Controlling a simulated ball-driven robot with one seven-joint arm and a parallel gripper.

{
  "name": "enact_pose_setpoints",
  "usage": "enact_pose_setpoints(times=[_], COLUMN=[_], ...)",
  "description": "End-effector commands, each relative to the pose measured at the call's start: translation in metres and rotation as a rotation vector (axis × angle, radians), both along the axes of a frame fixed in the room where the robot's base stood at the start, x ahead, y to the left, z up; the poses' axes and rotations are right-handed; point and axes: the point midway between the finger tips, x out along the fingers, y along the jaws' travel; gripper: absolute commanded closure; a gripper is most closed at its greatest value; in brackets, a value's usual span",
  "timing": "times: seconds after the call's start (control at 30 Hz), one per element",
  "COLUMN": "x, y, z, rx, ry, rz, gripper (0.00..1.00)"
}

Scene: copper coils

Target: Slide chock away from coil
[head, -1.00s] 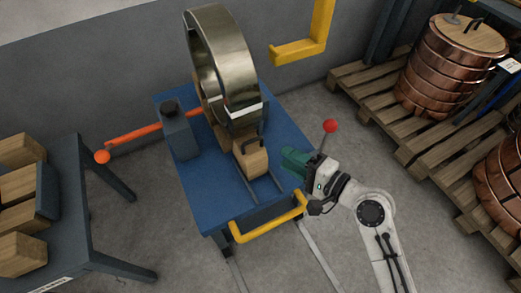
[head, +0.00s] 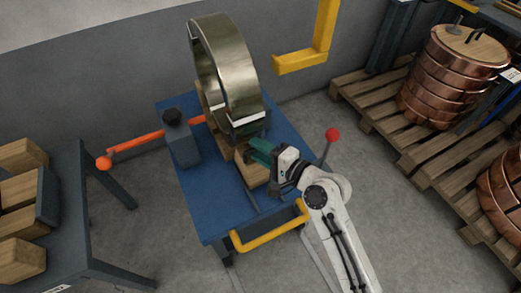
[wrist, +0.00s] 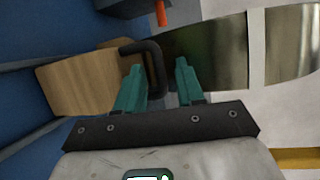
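The steel coil (head: 238,82) stands upright on the blue cart (head: 215,205); its shiny side also fills the upper right of the wrist view (wrist: 208,55). The chock, a wooden block (head: 249,175) with a black handle, sits on the cart at the coil's near side. In the wrist view the chock (wrist: 78,82) is left of centre, and its handle (wrist: 152,57) rises between my fingers. My gripper (wrist: 158,68) has its green fingers spread, one on each side of the handle, with gaps showing. In the head view my gripper (head: 259,149) covers part of the chock and the handle.
A yellow rail (head: 270,234) edges the cart's front. A red-knobbed lever (head: 332,135) stands close right of my arm. A grey post (head: 180,140) and an orange bar (head: 140,142) are at left. A yellow bracket (head: 308,58) hangs behind. Pallets (head: 405,130) with copper coils stand right.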

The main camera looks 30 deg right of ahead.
Motion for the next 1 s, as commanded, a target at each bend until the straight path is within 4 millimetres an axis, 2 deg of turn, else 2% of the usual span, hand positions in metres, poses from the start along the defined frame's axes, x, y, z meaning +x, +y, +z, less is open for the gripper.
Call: enact_pose_setpoints(times=[0.07, 0.47, 1.0], x=[-0.0002, -0.0005, -0.0022], y=[0.0, -0.0002, -0.0004], z=[-0.0001, -0.0002, -0.0005], rx=[0.0, 0.0, -0.002], ry=[0.0, 0.0, 0.001], rz=[0.0, 0.0, 0.0], gripper=[0.62, 1.0, 1.0])
